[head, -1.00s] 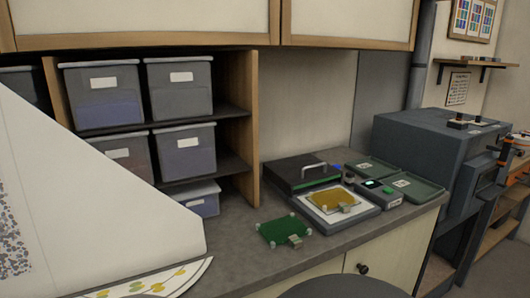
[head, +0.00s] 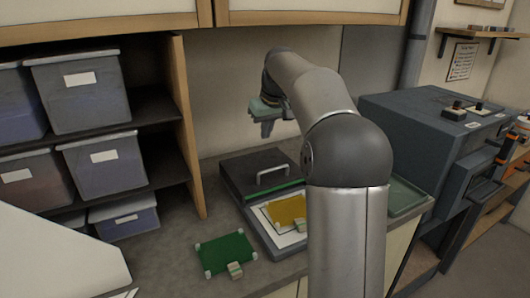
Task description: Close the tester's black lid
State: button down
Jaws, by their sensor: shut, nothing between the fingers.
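The tester (head: 262,243) sits on the counter with its bed showing. A yellow-brown board (head: 287,210) with a small pale block lies on its white surface. The black lid (head: 244,171), with a light bar handle (head: 280,172), is at the back of the tester, behind the bed and not over the board. My gripper (head: 267,128) is shut and empty, held in the air above and behind the lid, apart from it. My arm hides the right part of the tester.
A green board (head: 226,252) lies on the counter left of the tester. A green tray (head: 405,194) is partly hidden by my arm at the right. Shelves with grey bins (head: 82,92) stand at the left. A large dark machine (head: 420,125) stands at the right.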

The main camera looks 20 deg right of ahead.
jog(key=p, duration=0.1)
send_over(268, 179)
jog(key=w, duration=0.4)
notch_tip(268, 179, down, 8)
jog(key=shift+a+f, duration=0.15)
jog(key=s, duration=0.1)
jog(key=s+f, duration=0.1)
jog(key=shift+s+p, duration=0.4)
jog(key=shift+s+f, duration=0.25)
jog(key=shift+s, duration=0.2)
jog(key=shift+d, duration=0.2)
